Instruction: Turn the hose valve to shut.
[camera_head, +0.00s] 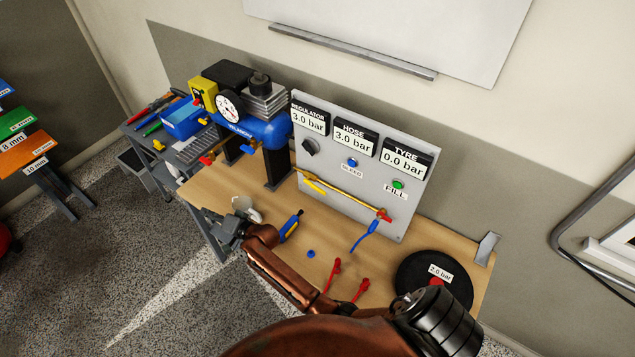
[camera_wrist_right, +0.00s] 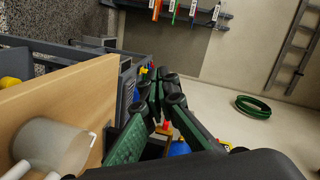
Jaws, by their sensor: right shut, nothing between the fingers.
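A grey panel (camera_head: 340,165) stands on the bench with a brass pipe (camera_head: 345,193) along its lower front. A yellow lever (camera_head: 314,186) sits near the pipe's left end, slanting down to the right. A red fitting (camera_head: 384,214) and a blue hanging piece (camera_head: 364,236) are at its right end. No label tells which part is the hose valve. The HOSE display (camera_head: 353,136) reads 3.0 bar. My right gripper (camera_head: 226,230) is shut and empty, left of the panel near the bench's front left; its closed fingers (camera_wrist_right: 165,92) show in the right wrist view. My left gripper is not in view.
A white mug (camera_head: 246,208) stands close to my right gripper. The blue compressor (camera_head: 262,130) is behind it. My right arm crosses the front edge.

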